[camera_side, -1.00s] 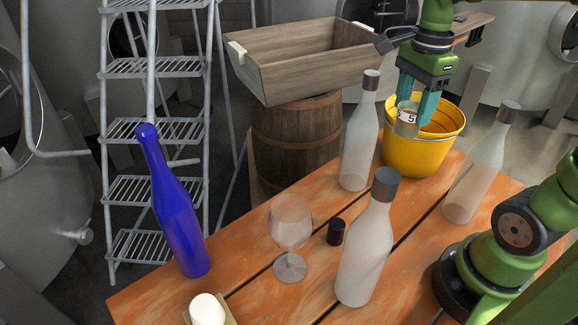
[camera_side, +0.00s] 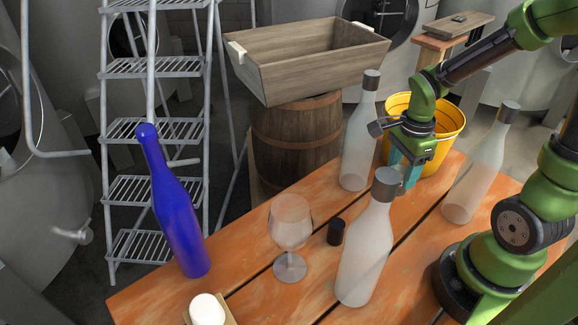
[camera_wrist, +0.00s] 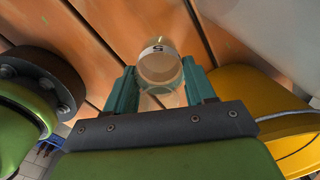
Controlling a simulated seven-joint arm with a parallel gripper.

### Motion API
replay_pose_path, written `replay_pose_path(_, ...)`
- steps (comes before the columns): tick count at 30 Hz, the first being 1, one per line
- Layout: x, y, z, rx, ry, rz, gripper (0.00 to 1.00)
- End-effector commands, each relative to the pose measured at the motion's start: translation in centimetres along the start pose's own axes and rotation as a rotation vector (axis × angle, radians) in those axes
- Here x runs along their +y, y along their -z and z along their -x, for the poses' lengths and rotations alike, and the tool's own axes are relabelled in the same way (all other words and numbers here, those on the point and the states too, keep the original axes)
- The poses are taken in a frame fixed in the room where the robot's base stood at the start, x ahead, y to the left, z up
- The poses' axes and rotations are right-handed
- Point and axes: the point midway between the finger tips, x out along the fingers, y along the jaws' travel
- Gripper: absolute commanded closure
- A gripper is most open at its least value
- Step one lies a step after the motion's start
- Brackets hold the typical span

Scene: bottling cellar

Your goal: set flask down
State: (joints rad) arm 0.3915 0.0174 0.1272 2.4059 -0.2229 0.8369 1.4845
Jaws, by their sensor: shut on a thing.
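The flask (camera_wrist: 162,70) is a small clear vessel with a white label band marked 5. It shows between the teal fingers of my gripper (camera_wrist: 159,80) in the wrist view, over the orange wooden table (camera_wrist: 92,28). My gripper is shut on it. In the side view my gripper (camera_side: 405,172) is low over the back part of the table (camera_side: 425,225), among the frosted bottles. The flask is mostly hidden there behind the front bottle's cap and the fingers. I cannot tell whether its base touches the boards.
Frosted bottles stand in front (camera_side: 365,255), to the left (camera_side: 358,150) and to the right (camera_side: 475,175) of my gripper. A wine glass (camera_side: 291,222), a black cap (camera_side: 336,231) and a blue bottle (camera_side: 177,215) stand farther left. A yellow bucket (camera_side: 452,125) is behind my gripper.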

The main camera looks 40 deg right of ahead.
Motion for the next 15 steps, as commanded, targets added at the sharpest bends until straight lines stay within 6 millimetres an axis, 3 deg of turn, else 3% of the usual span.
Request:
replay_pose_path(9,0.1,0.0,-3.8,-0.001,-0.004,0.0,0.81)
replay_pose_path(15,0.0,0.0,-4.0,-0.001,0.001,-0.001,0.81)
